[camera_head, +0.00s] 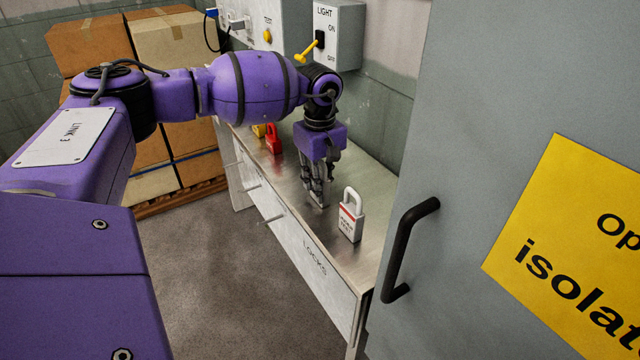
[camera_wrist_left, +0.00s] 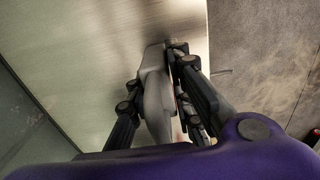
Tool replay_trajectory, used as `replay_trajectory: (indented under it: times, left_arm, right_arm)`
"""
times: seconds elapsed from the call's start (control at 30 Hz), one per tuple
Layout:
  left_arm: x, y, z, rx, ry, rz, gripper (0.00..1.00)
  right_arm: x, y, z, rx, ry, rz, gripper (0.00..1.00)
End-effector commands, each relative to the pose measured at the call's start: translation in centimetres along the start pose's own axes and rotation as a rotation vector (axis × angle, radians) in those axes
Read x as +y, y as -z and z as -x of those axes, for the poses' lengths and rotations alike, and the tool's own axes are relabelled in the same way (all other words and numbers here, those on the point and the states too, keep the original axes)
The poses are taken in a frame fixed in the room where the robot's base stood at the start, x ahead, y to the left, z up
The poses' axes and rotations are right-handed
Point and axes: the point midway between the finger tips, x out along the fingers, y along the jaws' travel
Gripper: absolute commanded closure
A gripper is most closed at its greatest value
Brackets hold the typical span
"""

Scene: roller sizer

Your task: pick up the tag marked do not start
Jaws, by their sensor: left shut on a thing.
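My left gripper (camera_head: 317,197) points down at the metal bench top, left of a white padlock-shaped piece. In the left wrist view, its fingers (camera_wrist_left: 165,95) are shut on a pale grey, narrow thing (camera_wrist_left: 154,90) with a slight reddish edge. No writing shows on it, so I cannot tell if it is the tag marked do not start. In the head view the fingers mostly hide it. I cannot read a do not start marking anywhere. My right gripper is not in view.
The white padlock-shaped piece (camera_head: 350,222) with a red band stands close by on the bench (camera_head: 372,184). Red (camera_head: 273,140) and yellow (camera_head: 258,130) pieces stand farther back. A grey door (camera_head: 455,120) with a black handle (camera_head: 402,250) flanks the bench on the right. Boxes (camera_head: 90,45) are stacked behind.

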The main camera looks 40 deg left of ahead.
Motion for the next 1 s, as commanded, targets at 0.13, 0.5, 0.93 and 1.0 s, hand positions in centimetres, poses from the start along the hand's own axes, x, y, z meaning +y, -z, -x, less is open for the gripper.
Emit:
replay_trajectory:
  times: [0.13, 0.5, 0.93, 1.0]
  left_arm:
    - [0.1, 0.0, 0.9, 0.001, -0.003, 0.001, 1.00]
    - [-1.6, -3.1, 7.3, 0.003, -0.003, -0.006, 1.00]
    - [-5.6, -11.1, 12.1, 0.001, -0.001, -0.003, 1.00]
    - [-5.9, -11.7, 12.5, 0.001, 0.000, -0.002, 1.00]
  right_arm:
    - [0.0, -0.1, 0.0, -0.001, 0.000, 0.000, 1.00]
    - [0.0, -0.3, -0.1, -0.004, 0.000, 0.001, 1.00]
    - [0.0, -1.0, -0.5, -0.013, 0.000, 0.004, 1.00]
    - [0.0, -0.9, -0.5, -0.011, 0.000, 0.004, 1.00]
